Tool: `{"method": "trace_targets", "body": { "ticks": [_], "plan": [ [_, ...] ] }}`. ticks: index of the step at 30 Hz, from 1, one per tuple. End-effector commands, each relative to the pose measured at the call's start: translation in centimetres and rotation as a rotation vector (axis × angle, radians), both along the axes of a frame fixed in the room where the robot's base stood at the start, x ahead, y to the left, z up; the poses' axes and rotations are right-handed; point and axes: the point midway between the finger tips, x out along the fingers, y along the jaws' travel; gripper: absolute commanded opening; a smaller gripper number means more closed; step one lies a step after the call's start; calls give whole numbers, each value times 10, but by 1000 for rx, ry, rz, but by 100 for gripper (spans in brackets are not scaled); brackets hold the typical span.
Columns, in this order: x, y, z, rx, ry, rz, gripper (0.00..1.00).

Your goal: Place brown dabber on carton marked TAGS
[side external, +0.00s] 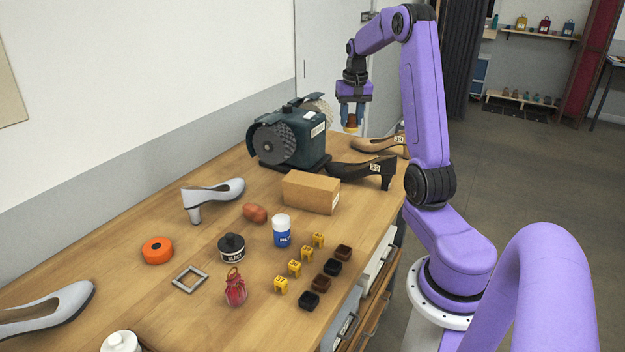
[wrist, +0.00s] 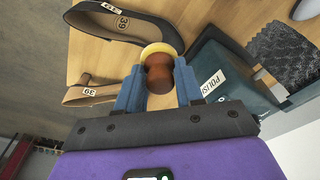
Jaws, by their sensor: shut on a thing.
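The brown dabber (wrist: 158,76) has a turned brown handle and a pale yellow pad. My gripper (wrist: 158,85) is shut on it, with a blue finger on each side. A plain brown carton (side external: 308,193) lies on the table, nearer than the gripper. It has a small pale label on its right end, too small to read.
The dark bench polisher (side external: 292,140) stands left of my gripper. A black shoe (side external: 362,170) and a tan shoe (side external: 377,146) lie beyond the carton. A white-and-blue jar (side external: 282,232) and a reddish-brown lump (side external: 255,213) are nearer. The carton's top is bare.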

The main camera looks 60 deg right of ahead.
Motion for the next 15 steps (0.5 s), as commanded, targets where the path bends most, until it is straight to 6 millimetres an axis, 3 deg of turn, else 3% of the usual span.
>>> {"method": "trace_targets", "body": {
  "ticks": [6,15],
  "plan": [
    [-7,75,23,-3,-2,215,8],
    [-40,165,35,-4,-6,500,8]
  ]
}}
